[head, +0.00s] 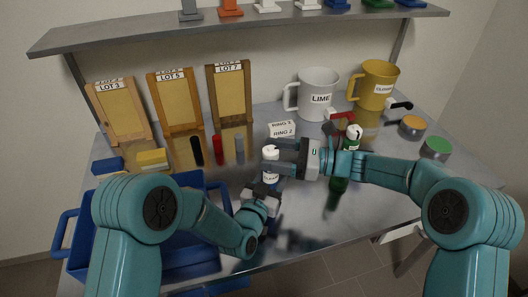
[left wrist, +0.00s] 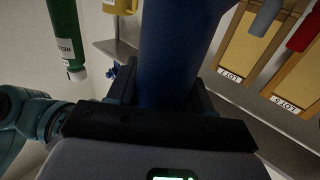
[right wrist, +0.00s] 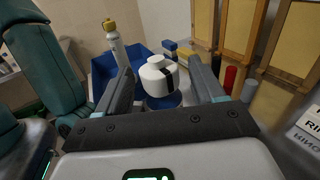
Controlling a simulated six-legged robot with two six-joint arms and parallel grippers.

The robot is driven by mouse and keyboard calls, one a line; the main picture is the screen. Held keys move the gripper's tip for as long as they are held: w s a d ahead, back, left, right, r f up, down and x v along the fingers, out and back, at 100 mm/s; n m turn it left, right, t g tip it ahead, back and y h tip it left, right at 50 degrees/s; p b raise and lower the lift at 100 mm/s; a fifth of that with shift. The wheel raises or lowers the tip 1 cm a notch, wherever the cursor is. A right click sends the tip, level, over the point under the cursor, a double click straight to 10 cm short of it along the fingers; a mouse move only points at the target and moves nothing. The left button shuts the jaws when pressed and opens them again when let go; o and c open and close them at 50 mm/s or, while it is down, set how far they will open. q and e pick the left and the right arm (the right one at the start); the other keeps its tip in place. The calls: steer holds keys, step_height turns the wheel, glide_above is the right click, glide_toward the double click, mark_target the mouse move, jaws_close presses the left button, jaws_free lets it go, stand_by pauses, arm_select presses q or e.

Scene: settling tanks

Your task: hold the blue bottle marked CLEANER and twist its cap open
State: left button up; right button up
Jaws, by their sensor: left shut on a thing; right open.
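The blue bottle (head: 269,170) stands upright near the middle of the table, with a white cap (head: 270,153) and a label too small to read fully. My left gripper (head: 264,190) is shut around its lower body; the blue body (left wrist: 168,50) fills the middle of the left wrist view between the fingers. My right gripper (head: 283,157) is open at cap height, coming from the right. In the right wrist view the white cap (right wrist: 158,76) with a dark stripe sits between the spread fingers, with no clear contact. Some blue (right wrist: 163,101) shows below it.
A blue crate (head: 65,235) is at left, partly behind my left arm. A green bottle (head: 350,143) stands behind my right wrist. LIME mug (head: 315,90), yellow mug (head: 375,82) and framed lot boards (head: 176,102) stand at the back. A white yellow-capped bottle (right wrist: 117,47) shows in the right wrist view.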

steer(key=s+d, duration=0.1)
steer(key=d, duration=0.8)
steer(key=shift+s, duration=0.2)
arm_select(q)
steer(key=o, duration=1.3)
steer(key=shift+o, duration=0.2)
steer(key=v, duration=1.2)
steer(key=shift+s, duration=0.15)
arm_select(e)
steer(key=shift+s, duration=0.1)
